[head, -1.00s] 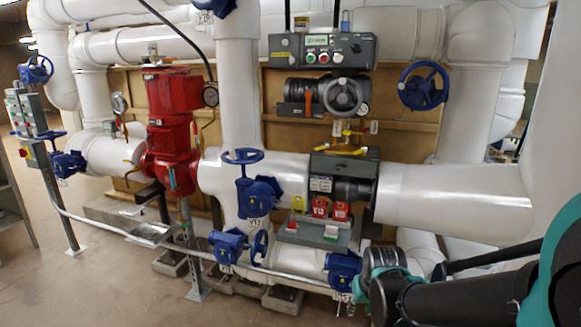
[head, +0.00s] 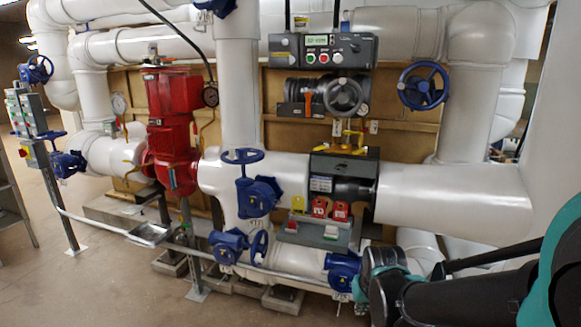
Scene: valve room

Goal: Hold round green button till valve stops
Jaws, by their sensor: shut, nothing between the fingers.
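The upper grey control box (head: 359,47) has a small lit display (head: 317,41) with text too small to read. Below the display, a green round button (head: 310,58), a red button (head: 324,57) and a pale button (head: 338,57) sit in a row. A valve actuator (head: 343,96) with an orange lever hangs under the box. A lower grey box (head: 300,233) carries a light, greenish button (head: 331,232). The yellow valve part (head: 350,141) stands above the lower actuator (head: 352,190). My arm comes in from the lower right; my gripper does not show, so its contact with any button is hidden.
Blue handwheels (head: 423,86) and white pipes (head: 455,195) surround the controls. Red tags (head: 340,211) hang above the lower box. A metal rail (head: 105,226) runs in front of the pipes. A red pump (head: 173,130) stands to the left. The floor (head: 90,300) at lower left is clear.

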